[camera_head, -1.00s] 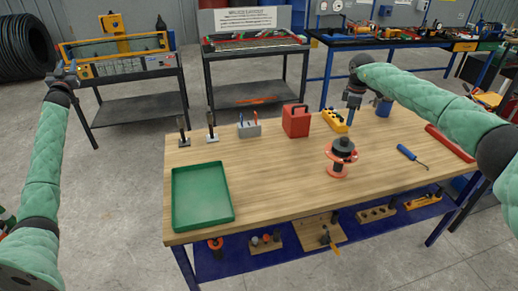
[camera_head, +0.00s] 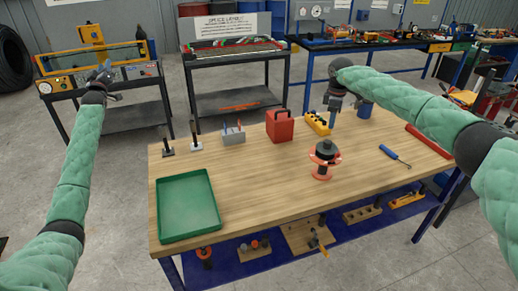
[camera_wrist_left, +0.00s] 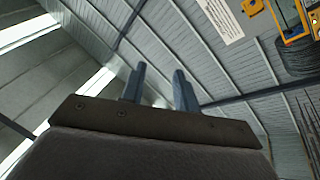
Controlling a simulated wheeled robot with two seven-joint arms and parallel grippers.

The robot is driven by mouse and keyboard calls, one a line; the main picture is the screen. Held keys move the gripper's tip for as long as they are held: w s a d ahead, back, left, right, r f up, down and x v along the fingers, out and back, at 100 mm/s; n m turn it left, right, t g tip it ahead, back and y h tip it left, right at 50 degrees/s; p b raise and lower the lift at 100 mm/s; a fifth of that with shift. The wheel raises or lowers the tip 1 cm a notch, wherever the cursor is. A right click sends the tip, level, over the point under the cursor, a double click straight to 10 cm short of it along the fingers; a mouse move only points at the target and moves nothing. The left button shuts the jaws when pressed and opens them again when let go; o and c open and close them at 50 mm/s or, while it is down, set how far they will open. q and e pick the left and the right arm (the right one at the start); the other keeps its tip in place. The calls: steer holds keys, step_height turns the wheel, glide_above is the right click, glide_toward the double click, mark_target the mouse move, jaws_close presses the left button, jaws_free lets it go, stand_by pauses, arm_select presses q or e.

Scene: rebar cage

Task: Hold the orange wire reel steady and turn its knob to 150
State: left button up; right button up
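The orange wire reel (camera_head: 320,174) stands upright on the wooden workbench, right of its middle. A dark knob-like part (camera_head: 326,147) sits on its top; no scale or number on it can be read. My left gripper (camera_head: 110,72) is raised at the left, off the bench and far from the reel. In the left wrist view its two fingers (camera_wrist_left: 158,80) are apart with nothing between them, pointing up toward the roof. My right gripper (camera_head: 333,115) points down above the back of the bench, behind the reel and apart from it; its fingers are too small to judge.
Bare wood lies between tray and reel. Other benches stand behind.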

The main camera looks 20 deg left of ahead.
arm_select(q)
steer(key=w+d+f+h, duration=0.2)
steer(key=w+d+f, duration=0.2)
steer(key=d+f, duration=0.3)
steer(key=w+d+f+h, duration=0.3)
steer(key=w+d+f, duration=0.15)
steer(key=d, duration=0.45)
steer(key=g+h, duration=0.5)
steer(key=h, duration=1)
glide_toward(312, 148)
steer(key=x, duration=0.3)
steer(key=shift+x, duration=3.5)
steer(key=shift+f, duration=0.2)
steer(key=shift+c, duration=0.4)
jaws_close()
steer(key=shift+s+f, duration=0.1)
